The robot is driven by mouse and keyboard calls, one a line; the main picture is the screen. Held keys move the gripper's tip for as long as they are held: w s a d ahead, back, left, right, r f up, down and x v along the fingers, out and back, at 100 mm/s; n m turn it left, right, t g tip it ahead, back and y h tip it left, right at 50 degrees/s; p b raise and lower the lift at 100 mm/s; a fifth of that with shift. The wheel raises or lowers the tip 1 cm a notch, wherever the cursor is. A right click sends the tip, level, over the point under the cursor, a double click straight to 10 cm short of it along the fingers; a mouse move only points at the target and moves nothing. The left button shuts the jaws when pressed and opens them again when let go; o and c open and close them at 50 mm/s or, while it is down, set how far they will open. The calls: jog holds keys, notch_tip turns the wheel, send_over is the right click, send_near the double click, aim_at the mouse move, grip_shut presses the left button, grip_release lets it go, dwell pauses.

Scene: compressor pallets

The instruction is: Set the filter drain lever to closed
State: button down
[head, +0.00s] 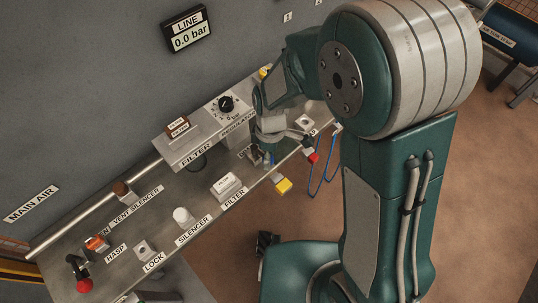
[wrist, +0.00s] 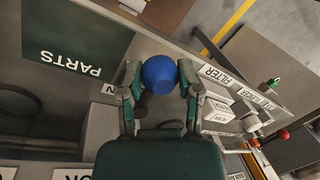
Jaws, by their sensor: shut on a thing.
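My gripper (head: 264,158) is at the bench beside the regulator end of the grey filter and regulator housing (head: 178,152). In the wrist view my gripper (wrist: 160,78) has its two fingers on either side of a round blue knob (wrist: 159,73) and is shut on it. The knob looks like the end of the filter drain lever; its stem and pivot are hidden. In the head view only a small bit of blue shows between the fingers, so the lever's angle cannot be told.
A yellow handle (head: 284,185) and a red knob (head: 313,158) stand close at the bench's front edge. A blue hose (head: 323,180) hangs beyond them. A white filter box (head: 227,185) and silencer (head: 182,215) sit on the bench. The line display (head: 187,36) reads 0.0 bar.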

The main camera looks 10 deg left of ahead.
jog(key=shift+s+a+m, duration=0.1)
jog(key=shift+s+m, duration=0.05)
jog(key=shift+m, duration=0.25)
jog(key=shift+c, duration=1.5)
grip_release()
jog(key=shift+a, duration=0.1)
notch_tip(320, 180, up, 12)
jog(key=w, duration=0.2)
jog(key=shift+w+f, duration=0.2)
jog(key=shift+w, duration=0.05)
jog(key=s+d+r+m+t, duration=0.4)
jog(key=d+m, duration=0.4)
jog(key=d, duration=0.2)
jog(key=s+d+r+m+t, duration=0.3)
jog(key=s+d+r+m, duration=0.3)
jog(key=d+r+m, duration=0.2)
jog(key=shift+s+d+r+t, duration=0.25)
jog(key=shift+d+r+t, duration=0.2)
jog(key=shift+d, duration=0.8)
